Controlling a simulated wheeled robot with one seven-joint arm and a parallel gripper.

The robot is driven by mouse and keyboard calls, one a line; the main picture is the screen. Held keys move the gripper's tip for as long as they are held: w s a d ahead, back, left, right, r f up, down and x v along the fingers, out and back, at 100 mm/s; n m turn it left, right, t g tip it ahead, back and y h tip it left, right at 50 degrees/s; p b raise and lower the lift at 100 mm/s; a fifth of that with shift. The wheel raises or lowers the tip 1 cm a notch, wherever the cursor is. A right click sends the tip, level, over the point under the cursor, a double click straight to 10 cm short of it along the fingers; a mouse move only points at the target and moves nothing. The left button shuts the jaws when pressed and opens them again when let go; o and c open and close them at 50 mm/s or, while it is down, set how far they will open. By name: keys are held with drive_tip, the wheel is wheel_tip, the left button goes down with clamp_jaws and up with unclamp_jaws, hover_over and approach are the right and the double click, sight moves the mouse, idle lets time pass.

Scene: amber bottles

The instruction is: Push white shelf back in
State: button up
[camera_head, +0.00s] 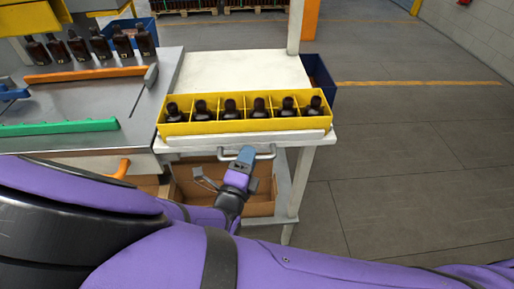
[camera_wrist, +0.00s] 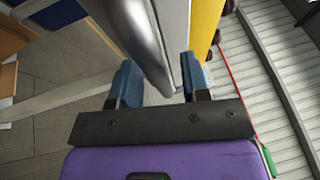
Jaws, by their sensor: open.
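The white shelf (camera_head: 190,141) is at the middle of the head view, with its front edge and a metal handle (camera_head: 265,156) facing me. A yellow divided tray (camera_head: 240,126) with several amber bottles stands on it, near the front. My gripper (camera_head: 244,156) is at the handle, below the shelf front. In the wrist view my gripper (camera_wrist: 162,82) is open, with two blue fingers apart. The handle bar (camera_wrist: 140,38) and the pale shelf edge (camera_wrist: 176,30) run down between them. I cannot tell whether a finger touches the handle.
A cardboard box (camera_head: 262,205) sits on the lower shelf, partly behind my arm. At left, a grey worktable (camera_head: 95,95) carries an orange bar (camera_head: 85,74), a green bar (camera_head: 60,127) and more bottles. A blue bin (camera_head: 318,78) stands behind at right. The floor at right is clear.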

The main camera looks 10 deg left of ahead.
drive_tip(key=shift+w, duration=0.25)
clamp_jaws()
drive_tip(key=w, duration=0.3)
drive_tip(key=shift+a, duration=0.3)
unclamp_jaws()
drive_tip(key=v, duration=1)
drive_tip(key=shift+s, duration=0.4)
drive_tip(key=shift+a, duration=0.1)
